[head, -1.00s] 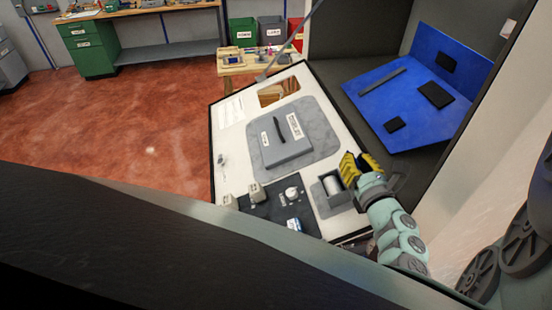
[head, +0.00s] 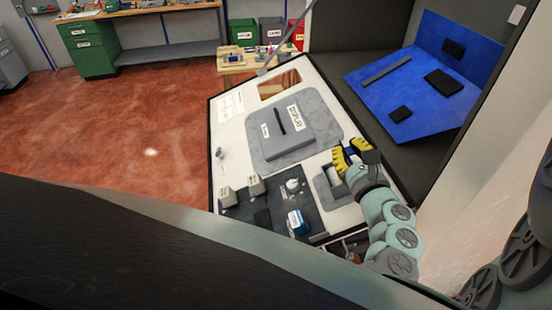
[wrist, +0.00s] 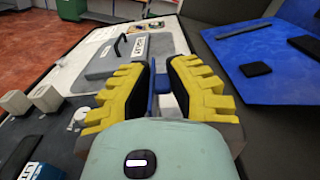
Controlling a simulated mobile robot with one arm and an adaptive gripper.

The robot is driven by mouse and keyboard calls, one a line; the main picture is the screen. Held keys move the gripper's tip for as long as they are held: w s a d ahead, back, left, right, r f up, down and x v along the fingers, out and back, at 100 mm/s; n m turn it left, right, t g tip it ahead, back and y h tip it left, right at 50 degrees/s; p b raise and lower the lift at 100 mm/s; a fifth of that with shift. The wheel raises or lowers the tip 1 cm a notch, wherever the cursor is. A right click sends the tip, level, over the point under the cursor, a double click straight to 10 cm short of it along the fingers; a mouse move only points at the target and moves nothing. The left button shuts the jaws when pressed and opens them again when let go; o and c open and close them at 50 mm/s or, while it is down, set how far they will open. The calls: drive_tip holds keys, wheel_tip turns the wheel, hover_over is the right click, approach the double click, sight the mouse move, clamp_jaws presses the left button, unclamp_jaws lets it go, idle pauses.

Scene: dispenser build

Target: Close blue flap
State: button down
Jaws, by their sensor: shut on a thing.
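My gripper (head: 348,155) is over the right edge of the white panel, beside a grey holder (head: 326,194) that has a pale cylinder in it. In the wrist view the two yellow-and-black fingers (wrist: 160,80) stand close together with a narrow blue piece (wrist: 163,82) between them. I cannot tell whether this piece is the blue flap; most of it is hidden by the fingers. A large blue board (head: 405,75) with black pads lies in the dark open cabinet to the right, apart from my gripper; it also shows in the wrist view (wrist: 262,45).
The white panel (head: 232,150) carries a grey labelled box (head: 283,128) with a black handle. A dark plate with small beige blocks (head: 257,185) and a blue-white labelled item (head: 297,222) is nearer. A wooden table (head: 237,62) stands behind. Red floor on the left is clear.

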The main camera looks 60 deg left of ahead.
drive_tip(key=s+n+b, duration=0.1)
drive_tip(key=n, duration=0.1)
drive_tip(key=f+n+b, duration=0.1)
drive_tip(key=b, duration=0.1)
drive_tip(key=shift+s+a+n, duration=0.4)
drive_tip(key=shift+s+a+f+n+b, duration=0.1)
drive_tip(key=shift+s+f+n+b, duration=0.15)
drive_tip(key=shift+n+b, duration=0.4)
drive_tip(key=shift+s+a+f+n+b, duration=0.1)
drive_tip(key=shift+s+n+b, duration=0.15)
drive_tip(key=shift+n, duration=0.65)
drive_tip(key=shift+s+a+f+n+b, duration=0.1)
drive_tip(key=shift+s+f+n+b, duration=0.1)
drive_tip(key=shift+n+b, duration=0.45)
drive_tip(key=shift+n, duration=0.3)
drive_tip(key=c, duration=1)
unclamp_jaws()
